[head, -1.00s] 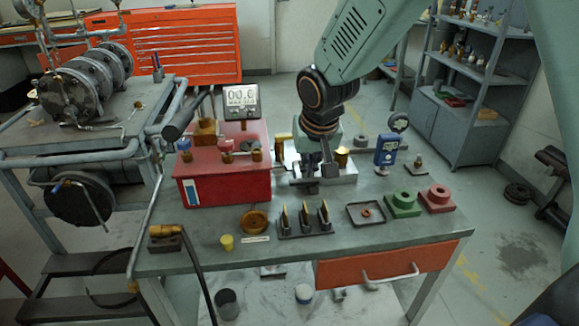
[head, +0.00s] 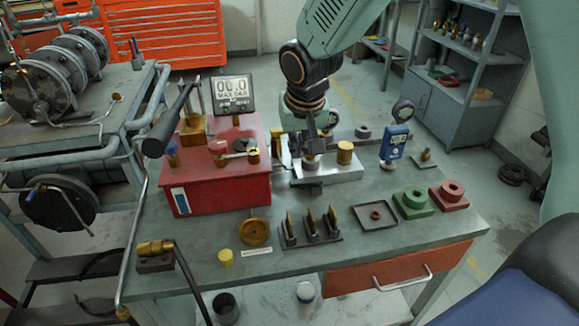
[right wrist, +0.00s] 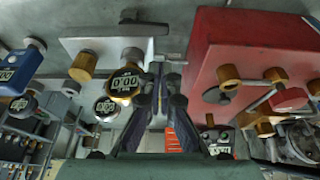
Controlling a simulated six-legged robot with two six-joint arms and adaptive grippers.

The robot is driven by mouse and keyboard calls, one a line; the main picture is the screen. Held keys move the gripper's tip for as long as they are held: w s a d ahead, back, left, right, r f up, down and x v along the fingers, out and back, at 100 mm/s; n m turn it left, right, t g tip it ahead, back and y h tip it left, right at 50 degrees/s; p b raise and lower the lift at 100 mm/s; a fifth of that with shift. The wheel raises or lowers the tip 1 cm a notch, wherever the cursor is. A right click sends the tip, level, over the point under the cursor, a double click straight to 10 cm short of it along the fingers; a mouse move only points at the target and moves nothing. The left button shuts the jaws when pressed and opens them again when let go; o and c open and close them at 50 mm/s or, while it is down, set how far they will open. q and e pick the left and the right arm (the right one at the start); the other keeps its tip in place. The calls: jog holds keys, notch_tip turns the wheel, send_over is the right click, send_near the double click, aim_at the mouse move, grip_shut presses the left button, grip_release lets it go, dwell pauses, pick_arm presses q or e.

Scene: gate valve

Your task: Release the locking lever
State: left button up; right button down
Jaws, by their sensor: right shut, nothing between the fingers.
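My right gripper (head: 312,142) is above the left part of a silver block (head: 330,174) on the bench; its fingers are shut and empty. In the right wrist view the fingers (right wrist: 160,72) point between the silver block (right wrist: 110,45) and the red box (right wrist: 265,45). A thin grey lever (head: 236,155) lies on top of the red box (head: 222,190), between a red knob (head: 218,147) and a brass fitting (head: 253,155). A black-handled lever (head: 168,125) rises at the box's left. I cannot tell which is the locking lever. My left gripper is not in view.
A brass cylinder (head: 345,152) stands on the silver block. A display (head: 233,95) stands behind the red box. A blue gauge (head: 394,140), green block (head: 412,203) and red block (head: 450,195) are to the right.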

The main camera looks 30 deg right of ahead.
aim_at(306, 182)
jog(key=b+x, duration=0.2)
jog(key=x, duration=0.7)
jog(key=shift+a, duration=0.15)
jog(key=shift+f, duration=0.25)
jog(key=shift+a, duration=0.1)
jog(key=shift+w+f, duration=0.1)
jog(key=shift+f, duration=0.05)
